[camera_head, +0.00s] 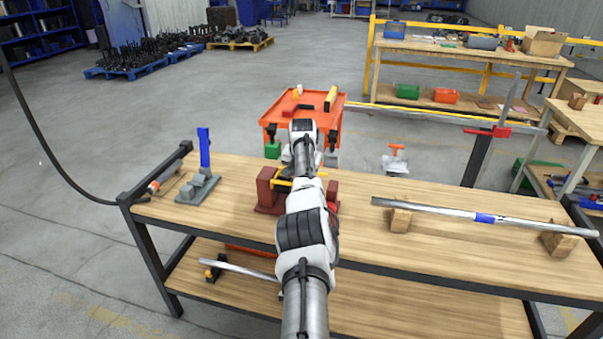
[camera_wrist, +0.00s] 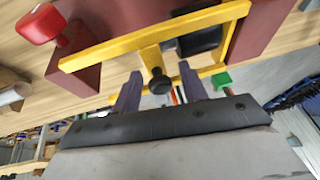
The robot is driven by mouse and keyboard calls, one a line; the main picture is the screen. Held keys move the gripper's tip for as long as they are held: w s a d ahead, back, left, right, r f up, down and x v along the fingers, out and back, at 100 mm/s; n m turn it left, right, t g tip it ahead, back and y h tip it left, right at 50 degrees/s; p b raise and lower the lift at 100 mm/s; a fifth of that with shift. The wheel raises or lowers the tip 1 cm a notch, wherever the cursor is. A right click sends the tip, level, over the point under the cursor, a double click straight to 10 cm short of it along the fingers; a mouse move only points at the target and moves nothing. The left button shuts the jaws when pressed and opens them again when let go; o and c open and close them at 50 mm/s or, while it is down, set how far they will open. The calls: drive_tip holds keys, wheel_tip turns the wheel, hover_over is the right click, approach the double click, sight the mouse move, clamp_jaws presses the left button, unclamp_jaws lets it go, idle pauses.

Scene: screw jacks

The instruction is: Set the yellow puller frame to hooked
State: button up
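The yellow puller frame (camera_wrist: 150,42) crosses the top of the wrist view as a long bar, with a short yellow stem and a black knob (camera_wrist: 160,84) projecting from its middle. It spans dark red blocks (camera_wrist: 82,58). In the head view the yellow frame (camera_head: 283,179) shows beside my wrist at the dark red fixture (camera_head: 266,190), partly covered by my arm. My gripper (camera_wrist: 160,70) is open, one finger on each side of the stem and knob. Gaps show at both sides; contact is not clear. Whether the frame is hooked cannot be told.
A red knob (camera_wrist: 39,24) sits at the fixture's side. On the wooden bench (camera_head: 450,235), a grey stand with a blue lever (camera_head: 204,148) is left and a metal bar on wood blocks (camera_head: 430,207) is right. An orange cart (camera_head: 310,100) stands behind.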

drive_tip(key=b+v, duration=0.3)
drive_tip(key=v, duration=1)
drive_tip(key=shift+s+r, duration=0.2)
drive_tip(key=shift+r, duration=0.15)
